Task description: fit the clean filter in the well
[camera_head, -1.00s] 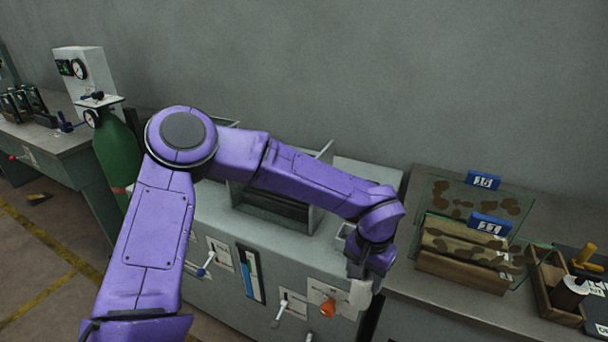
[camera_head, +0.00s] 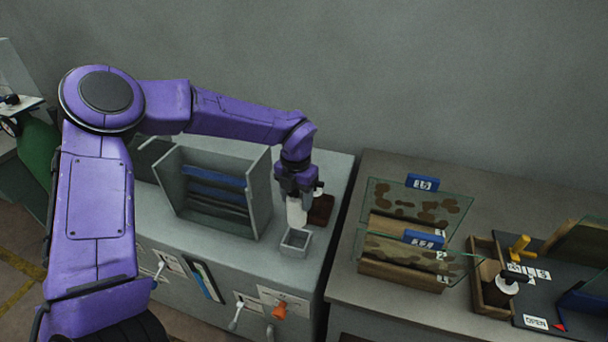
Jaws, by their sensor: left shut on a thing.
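My left gripper (camera_head: 297,193) points down over the right part of the grey cabinet top and is shut on a white cylindrical filter (camera_head: 296,212). The filter hangs upright just behind the small square grey well (camera_head: 296,242), which is open at the top. In the picture the filter's lower end is close to the well's back rim; I cannot tell whether they touch. The inside of the well looks empty, though it is partly shadowed. My right gripper is out of view.
A dark brown block (camera_head: 321,211) sits right beside the gripper. A grey slotted rack (camera_head: 262,195) stands to the left on the cabinet. An orange knob (camera_head: 278,311) is on the front. The right bench holds glass panels (camera_head: 420,204) and a wooden box (camera_head: 491,292).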

